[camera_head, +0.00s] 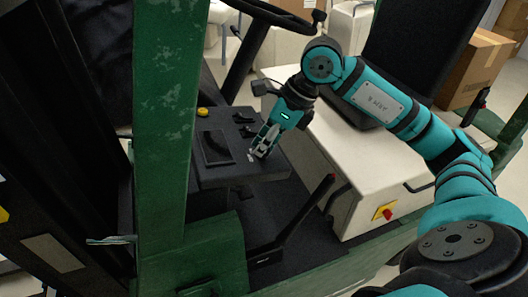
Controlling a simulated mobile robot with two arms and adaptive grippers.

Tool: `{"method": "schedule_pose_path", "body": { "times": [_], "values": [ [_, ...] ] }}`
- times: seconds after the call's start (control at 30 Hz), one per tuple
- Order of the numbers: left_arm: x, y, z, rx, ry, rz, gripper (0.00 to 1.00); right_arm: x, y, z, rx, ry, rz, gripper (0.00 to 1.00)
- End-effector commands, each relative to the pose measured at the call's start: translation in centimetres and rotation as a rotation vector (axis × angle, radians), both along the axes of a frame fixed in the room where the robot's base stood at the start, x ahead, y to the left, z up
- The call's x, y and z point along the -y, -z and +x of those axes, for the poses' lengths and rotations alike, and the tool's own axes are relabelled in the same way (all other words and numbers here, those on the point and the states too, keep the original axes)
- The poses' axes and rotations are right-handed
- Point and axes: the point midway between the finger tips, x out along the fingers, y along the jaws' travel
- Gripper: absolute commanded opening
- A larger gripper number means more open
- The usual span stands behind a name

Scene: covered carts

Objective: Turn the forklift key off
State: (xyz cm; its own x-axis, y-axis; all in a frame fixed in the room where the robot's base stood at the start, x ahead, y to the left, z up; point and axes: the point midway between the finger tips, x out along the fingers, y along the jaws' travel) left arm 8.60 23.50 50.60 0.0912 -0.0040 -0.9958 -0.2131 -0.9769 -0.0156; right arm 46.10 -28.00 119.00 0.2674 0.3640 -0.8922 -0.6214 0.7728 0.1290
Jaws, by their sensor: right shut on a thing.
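The forklift's dark control panel (240,172) sits below the steering wheel (262,10), behind the green post. My right gripper (258,154) comes in from the right and points down at the panel's right part. It is shut on the key, which is mostly hidden between the fingertips. I cannot tell which way the key is turned. My left gripper is not in view.
A yellow button (202,112) and a flat dark screen (216,147) are on the panel left of my gripper. The green post (163,120) stands at the left.

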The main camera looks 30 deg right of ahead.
Motion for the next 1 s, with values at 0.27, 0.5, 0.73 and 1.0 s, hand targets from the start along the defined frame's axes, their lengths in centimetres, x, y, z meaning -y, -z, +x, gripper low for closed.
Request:
{"method": "schedule_pose_path", "body": {
  "times": [0.27, 0.5, 0.73, 1.0],
  "values": [
    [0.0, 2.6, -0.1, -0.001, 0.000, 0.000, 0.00, 0.0, 0.2, 0.1, 0.057, -0.252, -0.012, 0.00],
    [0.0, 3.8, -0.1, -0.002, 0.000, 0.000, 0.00, 0.0, 0.1, 0.1, 0.096, -0.447, -0.021, 0.00],
    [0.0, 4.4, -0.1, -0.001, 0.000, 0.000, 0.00, -0.1, 0.0, 0.0, 0.123, -0.580, -0.027, 0.00],
    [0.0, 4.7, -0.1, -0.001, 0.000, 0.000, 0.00, 0.0, 0.0, 0.0, 0.138, -0.655, -0.032, 0.00]
  ]
}}
